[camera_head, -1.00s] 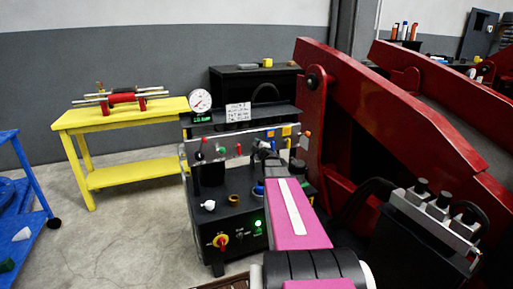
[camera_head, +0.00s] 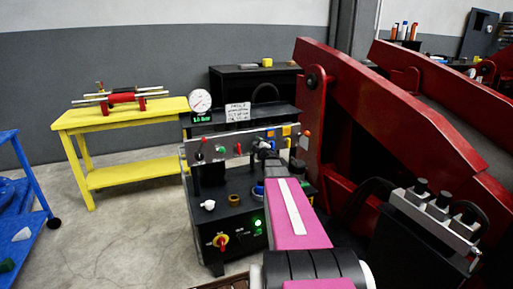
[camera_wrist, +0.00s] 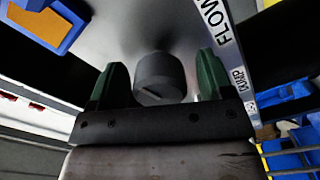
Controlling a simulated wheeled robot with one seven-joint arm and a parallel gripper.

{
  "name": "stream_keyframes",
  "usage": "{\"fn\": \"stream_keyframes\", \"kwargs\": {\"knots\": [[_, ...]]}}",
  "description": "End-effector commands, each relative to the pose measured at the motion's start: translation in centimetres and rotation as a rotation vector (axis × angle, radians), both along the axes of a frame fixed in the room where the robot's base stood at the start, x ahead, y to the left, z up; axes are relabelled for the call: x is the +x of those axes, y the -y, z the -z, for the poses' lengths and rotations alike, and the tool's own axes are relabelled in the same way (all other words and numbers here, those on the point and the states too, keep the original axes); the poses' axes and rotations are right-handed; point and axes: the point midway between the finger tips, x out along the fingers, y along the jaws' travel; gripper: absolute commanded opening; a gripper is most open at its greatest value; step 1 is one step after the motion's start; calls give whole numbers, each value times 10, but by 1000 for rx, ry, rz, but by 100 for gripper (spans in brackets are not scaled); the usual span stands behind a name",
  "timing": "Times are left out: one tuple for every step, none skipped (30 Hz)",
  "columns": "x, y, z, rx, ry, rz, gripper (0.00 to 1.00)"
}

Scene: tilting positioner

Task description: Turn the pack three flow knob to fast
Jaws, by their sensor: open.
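My gripper (camera_wrist: 164,82) is open, with one green finger on each side of the knob. A gap shows on the right side; contact on the left is hard to tell.
A pressure gauge (camera_head: 200,101) and a white sign (camera_head: 238,112) stand above the panel. Red machine beams (camera_head: 390,110) rise close on the right. A yellow bench (camera_head: 130,112) is at the left. In the wrist view blue and orange parts (camera_wrist: 45,22) sit at upper left.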

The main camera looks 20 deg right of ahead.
Motion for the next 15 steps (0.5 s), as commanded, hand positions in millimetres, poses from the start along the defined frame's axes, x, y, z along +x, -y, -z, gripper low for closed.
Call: {"fn": "stream_keyframes", "kwargs": {"knots": [[0,0,0,0,0,0,74],[-1,0,0,0,0,0,74],[-2,0,0,0,0,0,74],[-3,0,0,0,0,0,74],[-5,0,0,0,0,0,74],[-8,0,0,0,0,0,74],[-11,0,-1,0,0,0,74],[-14,0,-1,0,0,0,74],[-19,0,-1,0,0,0,74],[-24,0,-1,0,0,0,74],[-28,0,-1,0,0,0,74],[-35,0,-1,0,1,0,74],[-41,1,-1,0,1,0,74],[-46,1,-1,0,1,0,74],[-54,1,-1,0,0,1,74]]}}
